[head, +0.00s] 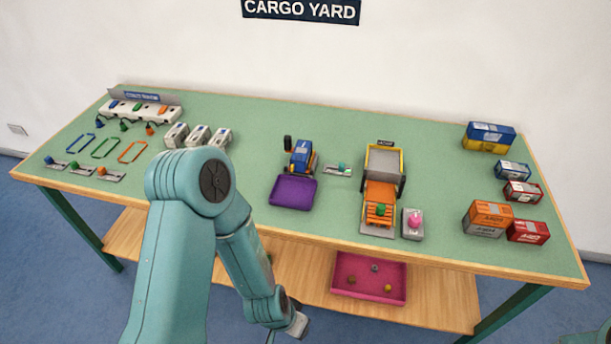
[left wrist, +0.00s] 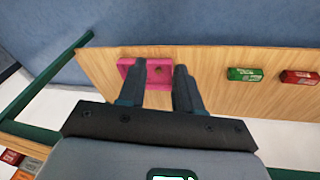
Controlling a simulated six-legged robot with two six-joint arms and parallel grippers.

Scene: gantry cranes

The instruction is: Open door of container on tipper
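The tipper (head: 386,160) stands right of the middle of the green table in the head view, with a grey bed in a yellow frame. My left gripper (head: 298,325) hangs low in front of the table, well away from the tipper. In the left wrist view its two fingers (left wrist: 159,88) are apart with nothing between them. My right gripper is not in view.
A grey box with a pink knob (head: 413,222) stands right of the orange container. A purple tray (head: 292,191) and blue vehicle (head: 301,155) stand left. Containers (head: 487,216) lie at the right. The lower wooden shelf (head: 440,308) holds a pink tray (head: 368,277).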

